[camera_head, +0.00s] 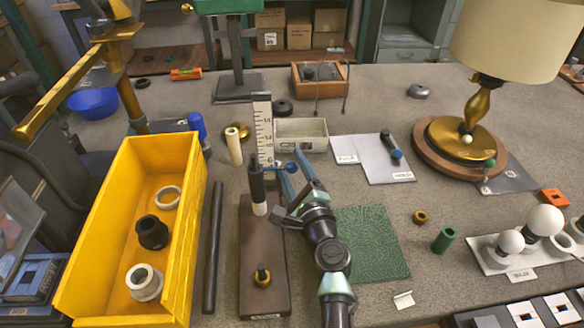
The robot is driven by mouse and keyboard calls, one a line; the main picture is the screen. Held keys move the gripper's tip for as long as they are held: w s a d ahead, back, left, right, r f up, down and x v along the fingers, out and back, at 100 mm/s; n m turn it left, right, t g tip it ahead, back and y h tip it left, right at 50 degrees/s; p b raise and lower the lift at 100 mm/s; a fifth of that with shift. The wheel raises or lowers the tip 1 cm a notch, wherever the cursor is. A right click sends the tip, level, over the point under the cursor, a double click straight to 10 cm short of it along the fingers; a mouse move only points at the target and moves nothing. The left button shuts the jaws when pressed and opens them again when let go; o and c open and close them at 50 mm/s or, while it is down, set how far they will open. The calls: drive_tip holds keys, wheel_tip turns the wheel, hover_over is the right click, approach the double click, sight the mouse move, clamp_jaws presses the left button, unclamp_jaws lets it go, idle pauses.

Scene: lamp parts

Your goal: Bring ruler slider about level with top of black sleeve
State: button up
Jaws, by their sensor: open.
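The upright white ruler (263,128) stands behind the black sleeve (256,181). The sleeve and fingers hide part of the slider.
A yellow bin (190,225) with rings and a dark rod (213,248) stand left of the board (262,305). A cream tube (234,146) is left of the ruler and a grey tray (316,143) right of it. A green mat (375,245) lies right of my arm.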

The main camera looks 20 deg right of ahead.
drive_tip(key=shift+w, duration=0.2)
clamp_jaws()
idle(0.3)
idle(1.1)
